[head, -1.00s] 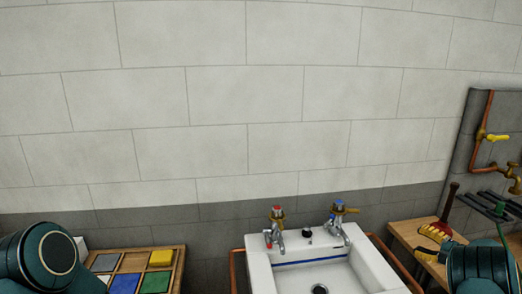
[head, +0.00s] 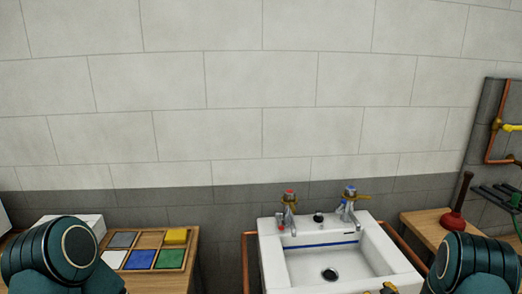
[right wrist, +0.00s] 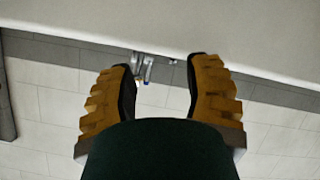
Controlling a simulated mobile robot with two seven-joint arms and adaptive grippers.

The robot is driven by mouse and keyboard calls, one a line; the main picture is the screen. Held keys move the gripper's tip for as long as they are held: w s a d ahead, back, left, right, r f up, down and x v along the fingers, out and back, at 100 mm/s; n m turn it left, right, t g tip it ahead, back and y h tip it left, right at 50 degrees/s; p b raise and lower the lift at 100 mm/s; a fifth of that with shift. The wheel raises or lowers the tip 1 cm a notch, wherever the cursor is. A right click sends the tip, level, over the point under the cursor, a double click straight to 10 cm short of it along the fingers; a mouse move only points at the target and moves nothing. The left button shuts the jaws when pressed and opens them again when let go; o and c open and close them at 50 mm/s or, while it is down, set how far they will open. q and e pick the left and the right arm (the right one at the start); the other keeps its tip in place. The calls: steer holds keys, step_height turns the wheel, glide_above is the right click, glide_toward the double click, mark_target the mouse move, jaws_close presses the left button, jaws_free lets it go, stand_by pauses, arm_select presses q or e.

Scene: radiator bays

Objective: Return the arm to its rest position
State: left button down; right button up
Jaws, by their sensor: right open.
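My right gripper (right wrist: 162,85) shows in the right wrist view with its two yellow, ridged fingers spread apart and nothing between them. In the head view a small yellow part of it (head: 389,289) shows at the bottom edge, in front of the sink's lower right. My right arm's teal link fills the lower right corner. My left arm's teal link is at the lower left, and its gripper is not visible.
A white sink (head: 377,262) with two taps (head: 289,205) (head: 349,203) stands against the wall. A red plunger (head: 455,220) stands on a wooden bench (head: 418,222) at right. A wooden tray (head: 190,238) of coloured squares is at left. Copper pipes (head: 490,150) run at far right.

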steer(key=s+a+f+m+g+y+b, duration=0.1)
steer(key=s+a+f+m+g, duration=0.1)
steer(key=s+a+f, duration=0.3)
steer(key=s+a+f+m+g+b, duration=0.1)
steer(key=s+a+f+g, duration=0.1)
steer(key=s+a, duration=0.35)
steer(key=s+a+f+m+g+y+b, duration=0.1)
steer(key=s+a+f+m+g, duration=0.15)
steer(key=a, duration=0.45)
steer(key=s+a+g+y, duration=0.1)
steer(key=s+a+g, duration=0.1)
steer(key=s+a, duration=0.3)
steer(key=s+a+f+g+b, duration=0.1)
steer(key=s+a+g, duration=0.2)
steer(key=s+a, duration=0.3)
steer(key=s, duration=0.4)
steer(key=shift+s+m+y, duration=0.35)
steer(key=shift+y, duration=0.05)
